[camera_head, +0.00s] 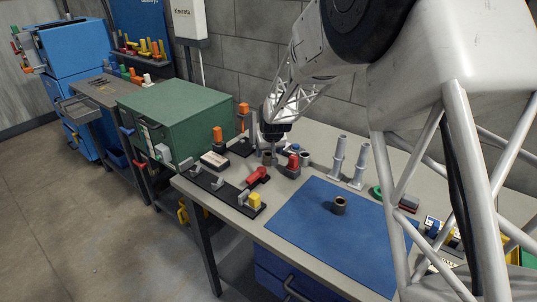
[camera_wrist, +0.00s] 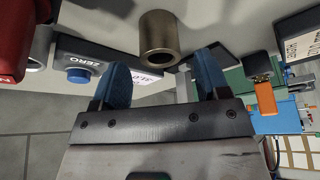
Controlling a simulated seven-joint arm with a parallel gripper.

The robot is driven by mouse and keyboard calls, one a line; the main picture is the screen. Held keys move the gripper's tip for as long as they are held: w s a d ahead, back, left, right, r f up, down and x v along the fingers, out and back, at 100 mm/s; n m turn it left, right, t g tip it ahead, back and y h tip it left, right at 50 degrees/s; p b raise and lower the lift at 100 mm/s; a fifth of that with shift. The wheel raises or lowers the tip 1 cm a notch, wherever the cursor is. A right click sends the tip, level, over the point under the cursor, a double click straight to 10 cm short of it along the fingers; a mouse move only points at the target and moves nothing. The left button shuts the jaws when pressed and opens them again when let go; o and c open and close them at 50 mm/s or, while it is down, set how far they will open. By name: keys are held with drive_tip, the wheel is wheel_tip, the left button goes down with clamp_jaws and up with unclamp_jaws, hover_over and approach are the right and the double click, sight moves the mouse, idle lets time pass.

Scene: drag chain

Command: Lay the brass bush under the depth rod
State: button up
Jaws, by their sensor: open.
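A short hollow brass-grey bush (camera_wrist: 160,35) shows just beyond and between my fingertips in the wrist view, its open bore facing me. In the head view a small brownish bush (camera_head: 268,158) stands right below my gripper. Another dark brass ring-shaped bush (camera_head: 339,205) stands on the blue mat. My gripper (camera_wrist: 162,66) is open, with both blue fingers apart and nothing clasped. In the head view my gripper (camera_head: 272,143) points down over the back of the bench. A box marked ZERO with a blue button (camera_wrist: 78,75) lies left of the fingers. I cannot make out the depth rod clearly.
A red clamp-like part (camera_head: 293,163) stands close right of my gripper. Two grey posts (camera_head: 348,160) stand further right. A black rail with clamps (camera_head: 222,188) lies front left, and a green cabinet (camera_head: 175,120) stands behind it. The blue mat (camera_head: 310,225) is mostly clear.

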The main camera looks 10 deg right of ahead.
drive_tip(key=v, duration=0.9)
drive_tip(key=shift+r, duration=0.1)
idle(0.4)
drive_tip(key=s+d+r, duration=0.1)
drive_tip(key=s+r, duration=0.3)
drive_tip(key=s, duration=0.4)
drive_tip(key=s+d+r+g, duration=0.1)
drive_tip(key=s+r, duration=0.2)
drive_tip(key=s, duration=0.5)
drive_tip(key=s+d+r, duration=0.1)
drive_tip(key=s+r, duration=0.3)
drive_tip(key=s, duration=0.4)
drive_tip(key=s+d+m+g, duration=0.1)
drive_tip(key=s+d, duration=0.1)
drive_tip(key=s, duration=2)
drive_tip(key=shift+d+f+m+h, duration=0.15)
drive_tip(key=shift+f+m+h, duration=0.15)
drive_tip(key=shift+f+h, duration=0.1)
drive_tip(key=shift+r, duration=0.1)
